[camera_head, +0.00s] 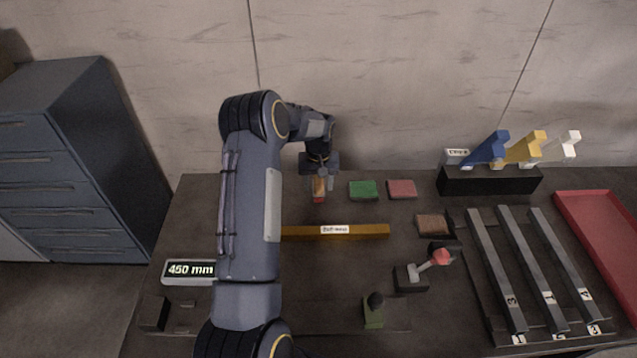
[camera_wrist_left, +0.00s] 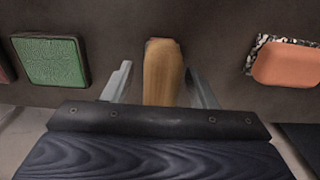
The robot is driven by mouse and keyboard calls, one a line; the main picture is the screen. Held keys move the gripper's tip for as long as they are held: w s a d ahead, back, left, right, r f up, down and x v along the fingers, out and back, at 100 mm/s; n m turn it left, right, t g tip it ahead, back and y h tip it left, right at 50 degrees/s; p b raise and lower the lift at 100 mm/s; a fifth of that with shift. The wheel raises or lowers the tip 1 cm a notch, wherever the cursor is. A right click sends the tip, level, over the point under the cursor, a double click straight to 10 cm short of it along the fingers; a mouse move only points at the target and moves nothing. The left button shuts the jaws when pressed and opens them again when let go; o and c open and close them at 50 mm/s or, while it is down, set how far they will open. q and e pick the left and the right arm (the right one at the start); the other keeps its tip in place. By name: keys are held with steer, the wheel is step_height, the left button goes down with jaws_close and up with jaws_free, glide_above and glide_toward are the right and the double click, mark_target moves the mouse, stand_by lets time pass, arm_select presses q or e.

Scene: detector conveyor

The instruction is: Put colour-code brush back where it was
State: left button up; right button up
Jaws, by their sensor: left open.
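The brush, as I take it, shows as a wooden handle (camera_wrist_left: 162,75) standing between my left gripper's two fingers in the left wrist view. In the head view the wooden piece (camera_head: 319,184) shows below the gripper, with a reddish lower end. My left gripper (camera_head: 318,180) is open around the handle at the back of the table; its fingers (camera_wrist_left: 160,85) show a gap on both sides. Whether the brush's lower end rests on the table is hard to tell. A green pad (camera_head: 363,190) and a red pad (camera_head: 402,189) lie to its right. My right gripper is out of view.
A yellow bar (camera_head: 300,232) lies in front of the gripper. An orange block on a speckled base (camera_wrist_left: 287,63) shows in the wrist view. A black stand (camera_head: 490,181) holds coloured pieces. Grey bars (camera_head: 495,270) and a red tray (camera_head: 603,235) are at right. A display (camera_head: 188,271) reads 450 mm.

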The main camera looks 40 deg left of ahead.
arm_select(q)
step_height(320, 180, up, 12)
steer(key=p, duration=0.5)
steer(key=shift+f, duration=0.15)
steer(key=s+d+r+m+t+h, duration=0.1)
steer(key=s+d+r+t, duration=0.1)
steer(key=s+d+r, duration=0.5)
steer(key=s+d+r+m+t+h, duration=0.15)
steer(key=s+d+r, duration=0.35)
steer(key=r, duration=0.5)
steer(key=s+d+m+t, duration=0.1)
steer(key=s+d+m, duration=0.1)
steer(key=s+d, duration=0.4)
steer(key=s+d+f+m+t+h, duration=0.1)
steer(key=s+d, duration=0.5)
steer(key=s, duration=0.6)
steer(key=shift+d+m, duration=0.2)
steer(key=shift+m, duration=0.25)
step_height(320, 180, down, 4)
steer(key=b, duration=0.4)
steer(key=shift+f, duration=0.25)
